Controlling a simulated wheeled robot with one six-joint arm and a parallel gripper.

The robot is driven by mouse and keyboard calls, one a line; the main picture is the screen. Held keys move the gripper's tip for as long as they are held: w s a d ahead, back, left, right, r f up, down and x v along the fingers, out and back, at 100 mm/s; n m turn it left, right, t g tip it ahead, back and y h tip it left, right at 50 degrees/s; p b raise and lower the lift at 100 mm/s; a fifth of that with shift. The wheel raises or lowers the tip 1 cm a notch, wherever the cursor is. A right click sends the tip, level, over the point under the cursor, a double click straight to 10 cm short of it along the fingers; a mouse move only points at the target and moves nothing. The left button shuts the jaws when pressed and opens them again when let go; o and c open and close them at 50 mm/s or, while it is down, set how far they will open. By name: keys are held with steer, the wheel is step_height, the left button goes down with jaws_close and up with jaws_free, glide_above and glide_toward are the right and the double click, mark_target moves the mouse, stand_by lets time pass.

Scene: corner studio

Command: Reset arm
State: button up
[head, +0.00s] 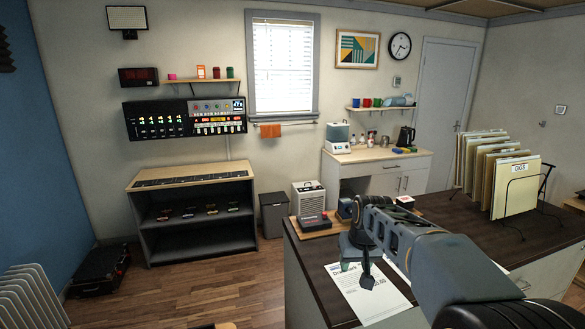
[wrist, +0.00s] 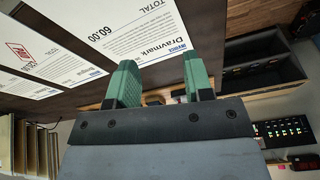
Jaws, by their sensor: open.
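My gripper (head: 366,262) is over the near left part of the dark counter (head: 440,225), above a white invoice sheet (head: 350,290). In the wrist view its two green fingers (wrist: 160,85) stand apart with nothing between them. The arm comes in from the lower right of the head view. The invoice sheet (wrist: 140,35) also shows in the wrist view, beside another paper (wrist: 50,50) with a red stamp. The height of the fingers above the sheet is hard to tell.
An open shelf unit (head: 195,210) stands against the wall.

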steer(key=s+d+f+t, duration=0.1)
steer(key=s+f, duration=0.1)
steer(key=s, duration=1.8)
steer(key=shift+f+m+h, duration=0.25)
steer(key=shift+m+h, duration=0.05)
steer(key=shift+s, duration=0.1)
